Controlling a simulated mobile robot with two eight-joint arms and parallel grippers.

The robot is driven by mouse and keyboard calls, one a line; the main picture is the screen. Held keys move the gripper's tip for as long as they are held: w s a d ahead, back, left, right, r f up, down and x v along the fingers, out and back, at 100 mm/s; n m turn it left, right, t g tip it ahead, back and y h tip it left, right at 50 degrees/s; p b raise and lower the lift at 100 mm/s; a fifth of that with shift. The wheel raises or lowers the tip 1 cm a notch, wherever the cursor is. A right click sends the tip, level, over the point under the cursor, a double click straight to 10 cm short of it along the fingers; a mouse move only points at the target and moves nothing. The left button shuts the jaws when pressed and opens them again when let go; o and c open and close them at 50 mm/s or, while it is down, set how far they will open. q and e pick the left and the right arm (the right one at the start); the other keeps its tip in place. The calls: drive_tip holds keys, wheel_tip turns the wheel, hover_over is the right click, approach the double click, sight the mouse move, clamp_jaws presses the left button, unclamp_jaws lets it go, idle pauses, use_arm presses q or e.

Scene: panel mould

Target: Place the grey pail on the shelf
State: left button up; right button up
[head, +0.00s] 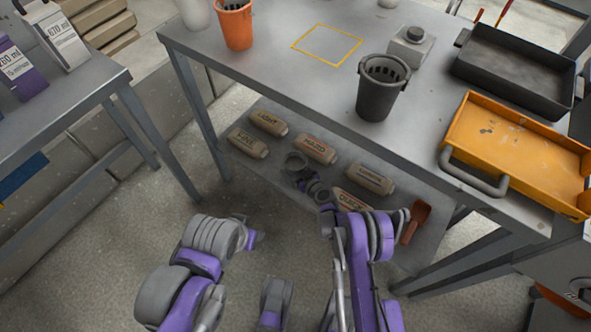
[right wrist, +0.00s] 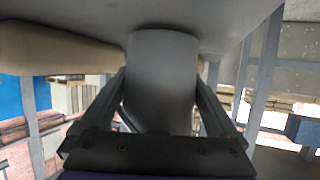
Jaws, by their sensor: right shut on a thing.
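The grey pail (head: 296,160) is low in the head view, at the lower shelf (head: 240,176) under the workbench, among the sacks. In the right wrist view the pail (right wrist: 162,75) fills the space between the two fingers. Its end in the picture's upper part is close to a grey surface; I cannot tell whether it touches. My left arm is at the lower left, and its fingers do not show.
Several labelled sacks (head: 316,149) and a red-brown scoop (head: 415,221) lie on the lower shelf. On the bench top (head: 290,75) stand a dark pail (head: 376,101), an orange pail (head: 236,28) and an orange tray (head: 520,150). Bench legs stand at either side.

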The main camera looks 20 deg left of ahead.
drive_tip(key=shift+f, duration=0.1)
drive_tip(key=shift+f, duration=0.15)
drive_tip(key=o, duration=1.5)
drive_tip(key=shift+s+d+r, duration=0.15)
drive_tip(key=shift+d+r, duration=0.1)
drive_tip(key=shift+r, duration=0.1)
drive_tip(key=p+v, duration=0.2)
drive_tip(key=v, duration=0.9)
drive_tip(key=shift+s+d, duration=0.1)
drive_tip(key=shift+s, duration=0.1)
drive_tip(key=shift+f, duration=0.1)
